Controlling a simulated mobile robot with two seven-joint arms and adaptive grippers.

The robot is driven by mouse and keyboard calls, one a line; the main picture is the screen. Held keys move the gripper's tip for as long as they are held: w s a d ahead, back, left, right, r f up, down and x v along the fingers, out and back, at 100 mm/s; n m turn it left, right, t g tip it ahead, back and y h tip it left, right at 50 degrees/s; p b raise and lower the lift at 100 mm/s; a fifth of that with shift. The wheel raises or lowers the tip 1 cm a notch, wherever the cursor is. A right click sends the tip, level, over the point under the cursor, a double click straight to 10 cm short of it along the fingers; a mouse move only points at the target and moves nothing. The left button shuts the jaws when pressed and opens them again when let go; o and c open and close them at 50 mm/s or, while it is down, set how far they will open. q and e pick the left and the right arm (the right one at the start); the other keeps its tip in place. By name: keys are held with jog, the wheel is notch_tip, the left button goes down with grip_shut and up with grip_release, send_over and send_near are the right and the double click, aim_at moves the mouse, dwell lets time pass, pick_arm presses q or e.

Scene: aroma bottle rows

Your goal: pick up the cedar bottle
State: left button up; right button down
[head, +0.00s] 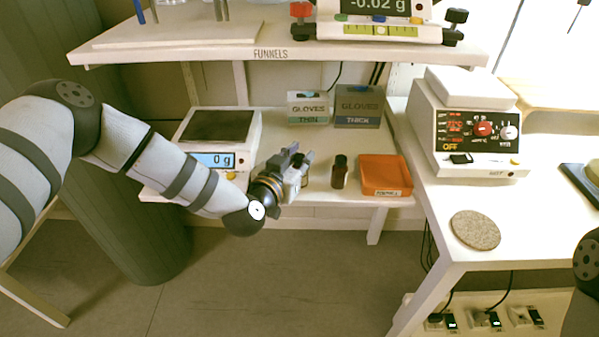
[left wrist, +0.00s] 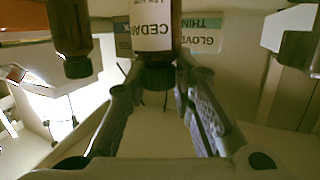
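The cedar bottle, brown with a dark cap and a white label reading CEDAR (left wrist: 152,32), shows in the left wrist view, inverted there, between the tips of my left gripper (left wrist: 160,72). In the head view my left gripper (head: 299,160) reaches over the lower shelf and the cedar bottle is hidden behind it. The fingers are apart, one on each side of the bottle; I cannot tell whether they touch it. My right gripper is out of view.
A second brown bottle (head: 339,171) stands just right of the gripper, beside an orange tray (head: 385,176); it also shows in the left wrist view (left wrist: 70,30). A scale (head: 215,140) is at left. Glove boxes (head: 358,106) stand behind. A shelf board (head: 270,50) is overhead.

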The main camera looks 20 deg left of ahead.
pick_arm(q)
jog(key=shift+f, duration=0.1)
grip_shut()
jog(key=shift+s, duration=0.1)
